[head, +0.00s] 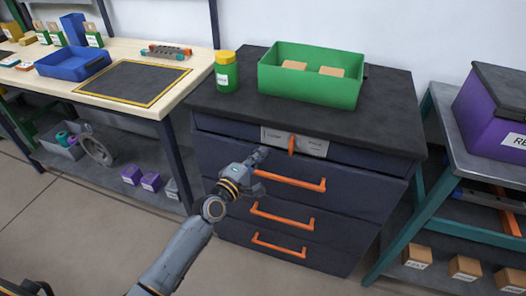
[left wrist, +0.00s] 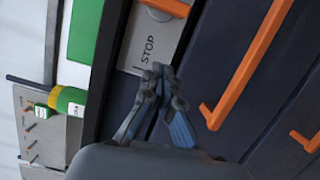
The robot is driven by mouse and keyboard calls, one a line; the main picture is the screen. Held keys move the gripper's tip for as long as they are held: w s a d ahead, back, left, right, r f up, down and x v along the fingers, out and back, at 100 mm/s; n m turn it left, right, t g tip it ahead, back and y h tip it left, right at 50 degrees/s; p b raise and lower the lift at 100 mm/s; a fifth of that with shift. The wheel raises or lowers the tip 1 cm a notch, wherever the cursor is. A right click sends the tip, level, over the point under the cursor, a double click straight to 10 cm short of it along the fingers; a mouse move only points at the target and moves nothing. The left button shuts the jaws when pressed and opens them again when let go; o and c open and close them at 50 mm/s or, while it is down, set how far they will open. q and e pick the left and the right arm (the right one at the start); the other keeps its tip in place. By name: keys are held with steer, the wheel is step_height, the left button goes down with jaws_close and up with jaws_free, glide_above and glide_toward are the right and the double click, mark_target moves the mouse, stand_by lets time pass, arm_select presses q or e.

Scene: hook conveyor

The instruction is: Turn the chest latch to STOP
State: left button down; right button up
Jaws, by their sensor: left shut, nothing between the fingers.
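The chest latch is an orange lever (head: 292,145) on a light grey plate (head: 312,146) at the top front of the dark chest (head: 210,160). The lever stands roughly upright in the head view. In the left wrist view the lever (left wrist: 167,7) is cut by the top edge, and the plate (left wrist: 135,62) reads STOP on the end nearer my gripper. My left gripper (head: 263,152) is shut and empty, in front of the chest just left of the plate. Its fingertips show in the left wrist view (left wrist: 160,72), apart from the lever. My right gripper is out of view.
Orange drawer handles (head: 290,181) stick out below the plate. A green bin (head: 310,87) with wooden blocks and a yellow-lidded green jar (head: 226,76) stand on the chest. A workbench (head: 190,72) is at left, a teal-framed shelf (head: 425,215) at right. Floor in front is clear.

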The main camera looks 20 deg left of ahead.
arm_select(q)
steer(key=shift+d+v, duration=0.35)
steer(key=shift+v, duration=3.65)
steer(key=s+a+f+m+g+y+p, duration=0.1)
steer(key=s+f+m+g, duration=0.3)
steer(key=f, duration=0.7)
steer(key=s+a+f+m+g+y+p, duration=0.15)
steer(key=s+f, duration=0.35)
steer(key=f, duration=0.5)
steer(key=s+f+m+g+y+p, duration=0.1)
steer(key=s+f+m+g, duration=0.3)
steer(key=f, duration=0.7)
steer(key=s+f+m+g+p, duration=0.1)
steer(key=s+f, duration=0.4)
steer(key=s, duration=0.6)
steer(key=s+f+m+g+y, duration=0.1)
steer(key=s+f+m+g, duration=0.2)
steer(key=s, duration=0.8)
steer(key=s+f+m+g+p, duration=0.1)
steer(key=s+f+m+g, duration=0.2)
steer(key=s+f, duration=0.3)
steer(key=s+m, duration=0.1)
steer(key=s, duration=0.4)
steer(key=shift+s+f+p, duration=0.2)
steer(key=shift+f+p, duration=0.15)
steer(key=shift+f, duration=0.05)
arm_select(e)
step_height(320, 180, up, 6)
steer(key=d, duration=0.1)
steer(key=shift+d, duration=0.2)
